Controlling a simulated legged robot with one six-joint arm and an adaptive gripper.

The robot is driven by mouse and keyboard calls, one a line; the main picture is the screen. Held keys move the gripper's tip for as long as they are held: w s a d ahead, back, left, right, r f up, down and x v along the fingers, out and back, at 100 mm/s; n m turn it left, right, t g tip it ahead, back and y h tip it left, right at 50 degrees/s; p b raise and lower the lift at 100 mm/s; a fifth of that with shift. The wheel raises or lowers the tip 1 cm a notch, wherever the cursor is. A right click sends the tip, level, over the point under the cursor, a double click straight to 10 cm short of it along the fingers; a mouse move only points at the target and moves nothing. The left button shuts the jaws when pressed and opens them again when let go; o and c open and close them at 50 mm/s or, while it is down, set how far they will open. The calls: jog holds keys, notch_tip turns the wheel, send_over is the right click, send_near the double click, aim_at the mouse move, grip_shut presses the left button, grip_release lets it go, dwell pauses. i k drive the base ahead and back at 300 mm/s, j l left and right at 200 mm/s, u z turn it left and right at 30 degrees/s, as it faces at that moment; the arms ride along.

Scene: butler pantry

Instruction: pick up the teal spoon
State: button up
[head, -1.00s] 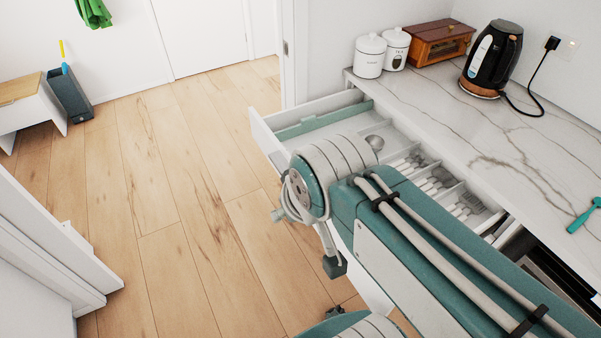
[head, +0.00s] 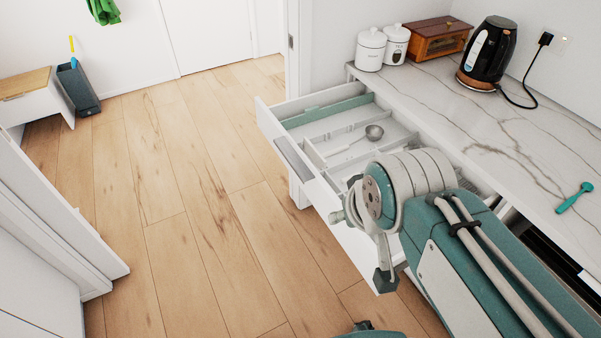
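The teal spoon (head: 574,197) lies on the marble counter at the right, with its round end toward the upper right and its handle toward the lower left. It is uncovered. My arm reaches in from the lower right, in front of the counter and over the near part of the open drawer. A dark end piece (head: 385,280) hangs below its joint and may be part of my gripper. It is well left of the spoon and apart from it. No pair of fingertips shows clearly, and nothing held is seen.
An open white drawer (head: 290,160) holds a metal ladle (head: 374,132); my arm hides its near part. On the counter (head: 450,110) stand two white canisters (head: 371,50), a wooden box (head: 440,38) and a black kettle (head: 488,55). Counter around the spoon is clear. Wooden floor (head: 200,200) is open at left.

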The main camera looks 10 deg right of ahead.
aim_at(587, 186)
jog(key=z, duration=2.3)
jog(key=i+l+z, duration=0.15)
jog(key=i+l, duration=0.3)
jog(key=i, duration=0.05)
